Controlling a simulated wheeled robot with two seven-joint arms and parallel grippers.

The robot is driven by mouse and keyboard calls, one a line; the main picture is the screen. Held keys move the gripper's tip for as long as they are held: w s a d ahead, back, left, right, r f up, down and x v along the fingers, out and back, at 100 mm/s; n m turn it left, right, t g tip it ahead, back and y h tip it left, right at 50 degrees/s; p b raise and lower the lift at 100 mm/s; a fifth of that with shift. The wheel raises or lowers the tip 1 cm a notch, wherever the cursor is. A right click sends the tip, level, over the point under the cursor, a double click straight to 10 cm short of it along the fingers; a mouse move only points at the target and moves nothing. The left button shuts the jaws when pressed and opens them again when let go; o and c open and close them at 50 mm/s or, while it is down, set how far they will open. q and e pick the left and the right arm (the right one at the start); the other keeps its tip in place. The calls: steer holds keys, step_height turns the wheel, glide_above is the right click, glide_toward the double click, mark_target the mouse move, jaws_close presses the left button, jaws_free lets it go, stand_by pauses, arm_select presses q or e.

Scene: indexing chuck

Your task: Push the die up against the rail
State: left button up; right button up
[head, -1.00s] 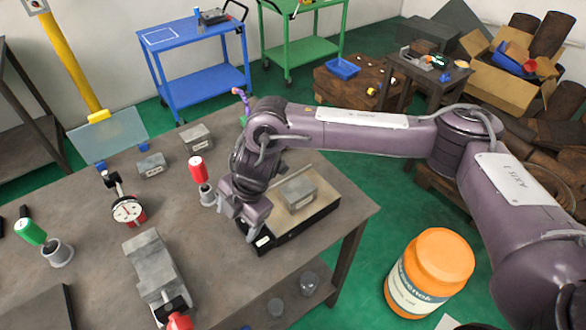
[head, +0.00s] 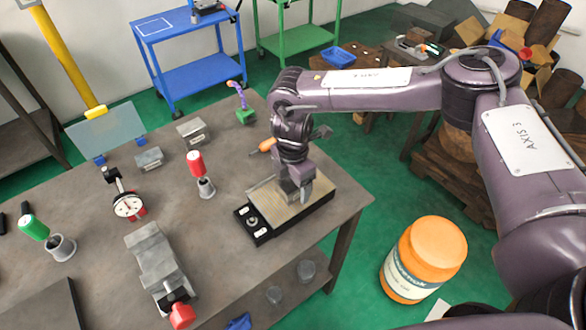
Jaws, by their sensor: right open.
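A low chuck with a pale flat top (head: 278,214) and a black base sits near the right edge of the workbench. A small grey block, likely the die, showed on this top earlier. My right gripper (head: 294,192) now points down over that spot, open. Its fingers and the block blend in grey, so I cannot tell whether they touch. The rail cannot be made out clearly behind the arm. My left gripper is not in view.
On the workbench (head: 95,250) stand a red-handled tool (head: 196,165), a dial gauge (head: 128,206), a grey vise (head: 155,260) and two labelled grey blocks (head: 150,159) (head: 192,132). A green-based stand with a purple stem (head: 243,110) is behind the chuck. An orange jar (head: 430,250) is off the bench.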

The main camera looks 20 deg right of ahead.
steer(key=shift+f, duration=0.4)
jaws_close()
steer(key=shift+w, duration=0.1)
steer(key=shift+w+a+b, duration=0.25)
steer(key=shift+w+b, duration=0.2)
steer(key=shift+w, duration=0.25)
steer(key=shift+w+a+b, duration=0.25)
steer(key=shift+w+b, duration=0.2)
steer(key=shift+w, duration=0.2)
